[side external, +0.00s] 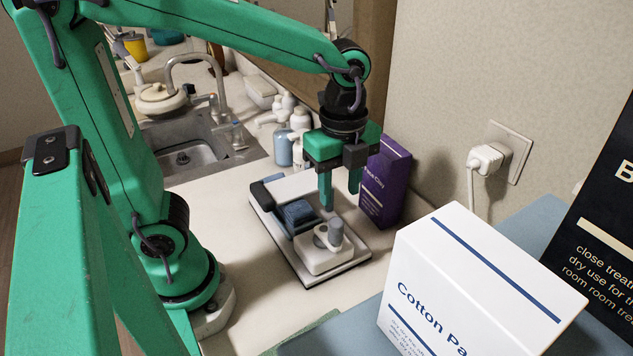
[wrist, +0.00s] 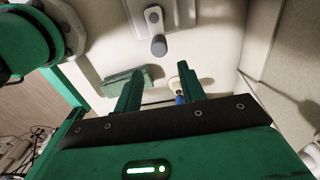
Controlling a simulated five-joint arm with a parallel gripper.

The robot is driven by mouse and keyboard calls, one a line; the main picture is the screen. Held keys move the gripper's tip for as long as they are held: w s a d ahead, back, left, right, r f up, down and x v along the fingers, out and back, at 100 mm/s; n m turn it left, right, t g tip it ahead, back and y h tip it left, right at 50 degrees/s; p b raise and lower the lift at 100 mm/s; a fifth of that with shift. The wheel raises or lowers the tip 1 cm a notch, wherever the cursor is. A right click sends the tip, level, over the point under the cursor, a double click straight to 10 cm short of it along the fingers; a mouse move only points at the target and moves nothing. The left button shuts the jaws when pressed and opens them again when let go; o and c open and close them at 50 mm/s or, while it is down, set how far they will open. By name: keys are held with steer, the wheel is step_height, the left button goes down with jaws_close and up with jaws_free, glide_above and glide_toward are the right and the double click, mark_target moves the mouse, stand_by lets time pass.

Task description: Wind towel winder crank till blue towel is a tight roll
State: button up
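The towel winder is a white board (side external: 268,222) on the counter, with a dark block at its far left end. The blue towel (side external: 298,212) sits on it as a small dark-blue bundle; how tight it is I cannot tell. The crank is a white housing (side external: 318,255) with an upright grey knob (side external: 335,231). In the wrist view the crank arm (wrist: 153,18) and its knob (wrist: 158,46) show at the top centre. My gripper (side external: 340,198) points down just behind the knob, fingers apart. In the wrist view my gripper (wrist: 160,88) is open and empty, with the knob beyond its fingertips.
A purple box (side external: 385,183) stands close to the right of my gripper. A white cotton box (side external: 480,285) and a black box (side external: 600,220) stand at the right front. Bottles (side external: 283,147) and a sink (side external: 190,158) lie behind. The counter left of the winder is clear.

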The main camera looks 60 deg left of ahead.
mark_target(338, 223)
steer(key=shift+f, duration=3.6)
steer(key=shift+f, duration=0.15)
steer(key=shift+c, duration=0.2)
